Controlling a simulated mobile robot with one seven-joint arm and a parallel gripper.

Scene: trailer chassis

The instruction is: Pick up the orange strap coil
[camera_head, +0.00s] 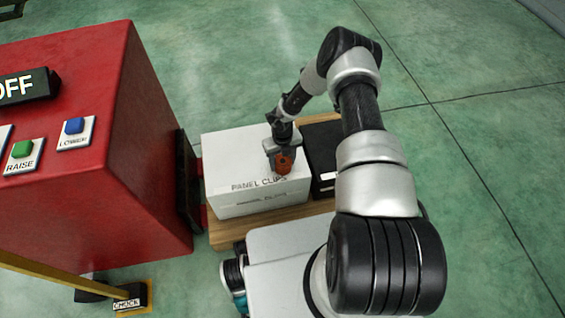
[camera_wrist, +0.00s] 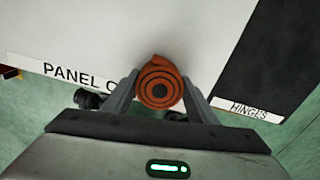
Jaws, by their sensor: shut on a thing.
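The orange strap coil (camera_wrist: 158,84) is a rolled orange band seen end-on in the wrist view, between the two fingers of my gripper (camera_wrist: 160,92). My gripper is shut on it. In the head view the coil (camera_head: 283,163) shows at the tip of my gripper (camera_head: 282,155), over the front part of the white box marked PANEL CLIPS (camera_head: 235,165). I cannot tell whether the coil touches the box top or is held just above it.
A black box (camera_head: 320,150) labelled HINGES stands right of the white box, both on a wooden board (camera_head: 228,232). A red cabinet (camera_head: 150,130) with buttons stands at left. A chock (camera_head: 128,300) lies at lower left. Green floor behind and right is clear.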

